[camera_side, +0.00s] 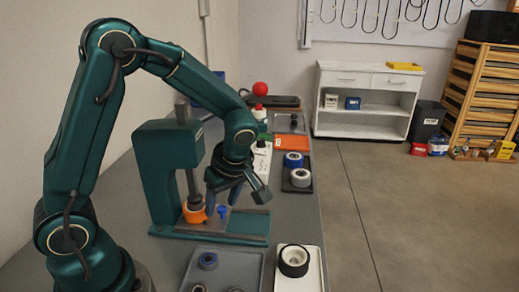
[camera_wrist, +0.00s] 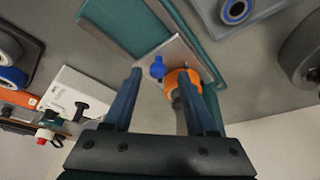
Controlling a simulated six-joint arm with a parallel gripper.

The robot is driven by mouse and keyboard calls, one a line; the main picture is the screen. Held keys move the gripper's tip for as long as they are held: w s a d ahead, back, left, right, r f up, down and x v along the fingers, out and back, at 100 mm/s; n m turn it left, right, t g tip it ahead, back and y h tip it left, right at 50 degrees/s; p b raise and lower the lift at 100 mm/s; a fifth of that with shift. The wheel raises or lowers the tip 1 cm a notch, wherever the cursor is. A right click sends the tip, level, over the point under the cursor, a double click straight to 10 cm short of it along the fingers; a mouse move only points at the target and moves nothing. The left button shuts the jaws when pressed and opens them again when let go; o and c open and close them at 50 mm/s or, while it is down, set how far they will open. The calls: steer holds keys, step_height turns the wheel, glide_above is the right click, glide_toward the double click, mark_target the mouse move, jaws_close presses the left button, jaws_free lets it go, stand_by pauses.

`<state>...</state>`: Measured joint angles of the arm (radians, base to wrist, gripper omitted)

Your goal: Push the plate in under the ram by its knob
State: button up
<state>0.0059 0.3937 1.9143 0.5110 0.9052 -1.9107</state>
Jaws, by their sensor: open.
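The teal press (camera_side: 158,178) stands on the bench, with a grey ram (camera_side: 191,184) pointing down. An orange ring-shaped part (camera_side: 195,213) is at the ram's lower end; I cannot tell whether it rests on the plate. The flat grey plate (camera_wrist: 185,48) lies on the press base and carries a small blue knob (camera_side: 222,211). The knob also shows in the wrist view (camera_wrist: 157,67), beside the orange part. My gripper (camera_side: 222,203) is open and empty, pointing down close to the knob. In the wrist view the knob appears between the two fingers, apart from both.
A grey tray with ringed parts (camera_side: 238,257) and a white tray with a black-and-white roller (camera_side: 311,265) are at the front. A dark tray with rollers (camera_side: 307,183), an orange tray (camera_side: 292,141) and a red ball-topped object (camera_side: 260,90) stand farther back.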

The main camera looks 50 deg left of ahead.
steer(key=shift+v, duration=2.3)
steer(key=s+d+r+m+t+h, duration=0.1)
steer(key=s+d+r+m+t, duration=0.2)
steer(key=r, duration=0.4)
steer(key=s+d+m+t+h, duration=0.2)
steer(key=s+m, duration=0.4)
steer(key=m, duration=0.9)
steer(key=shift+s+d+f+t+h, duration=0.3)
steer(key=shift+d+h, duration=0.5)
steer(key=shift+d, duration=0.15)
